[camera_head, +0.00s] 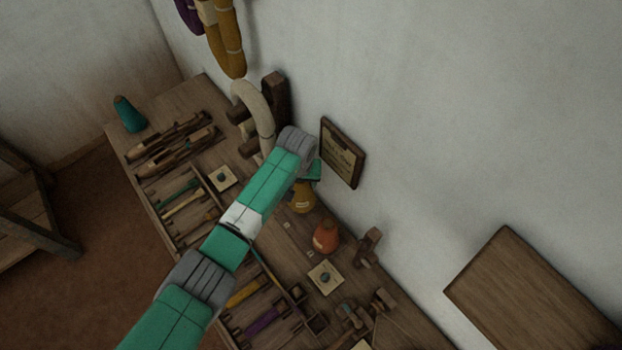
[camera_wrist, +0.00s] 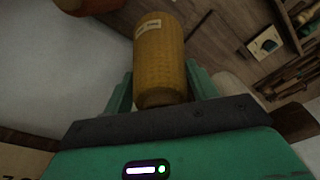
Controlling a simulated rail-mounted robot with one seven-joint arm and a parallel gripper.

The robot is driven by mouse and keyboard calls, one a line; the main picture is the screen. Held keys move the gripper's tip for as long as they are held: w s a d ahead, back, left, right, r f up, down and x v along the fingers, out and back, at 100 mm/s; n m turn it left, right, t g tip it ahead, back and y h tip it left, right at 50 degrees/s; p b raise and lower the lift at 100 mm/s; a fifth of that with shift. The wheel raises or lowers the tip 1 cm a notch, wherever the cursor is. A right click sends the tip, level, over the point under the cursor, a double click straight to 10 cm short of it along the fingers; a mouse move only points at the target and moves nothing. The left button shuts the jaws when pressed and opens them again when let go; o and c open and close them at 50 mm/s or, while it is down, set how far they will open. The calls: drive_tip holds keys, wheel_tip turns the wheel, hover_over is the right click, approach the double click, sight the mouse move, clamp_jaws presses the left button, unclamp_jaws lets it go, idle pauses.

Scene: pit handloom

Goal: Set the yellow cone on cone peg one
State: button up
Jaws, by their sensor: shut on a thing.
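The yellow cone (camera_wrist: 160,60), with a pale label near its far end, stands between the two green fingers of my gripper (camera_wrist: 160,88) in the wrist view. The fingers are shut on it. In the head view the yellow cone (camera_head: 302,198) shows below my gripper (camera_head: 306,176), near the wall; my arm covers part of it. Whether it touches the bench is unclear. Pale square plates with small pegs sit on the bench: one left of my arm (camera_head: 222,177), one right of it (camera_head: 325,277). No readable number marks cone peg one.
An orange cone (camera_head: 325,237) stands close to the yellow cone. A teal cone (camera_head: 128,114) is at the bench's far left. Wooden shuttles (camera_head: 170,138), a wooden stand (camera_head: 275,98) and a wall plaque (camera_head: 342,152) are around. Slotted trays hold coloured bobbins (camera_head: 262,320).

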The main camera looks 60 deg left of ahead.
sight(301, 196)
drive_tip(key=shift+f+b, duration=4.15)
drive_tip(key=shift+f, duration=0.65)
drive_tip(key=o, duration=1.8)
drive_tip(key=shift+o, duration=0.2)
wheel_tip(301, 196, up, 8)
drive_tip(key=p, duration=0.8)
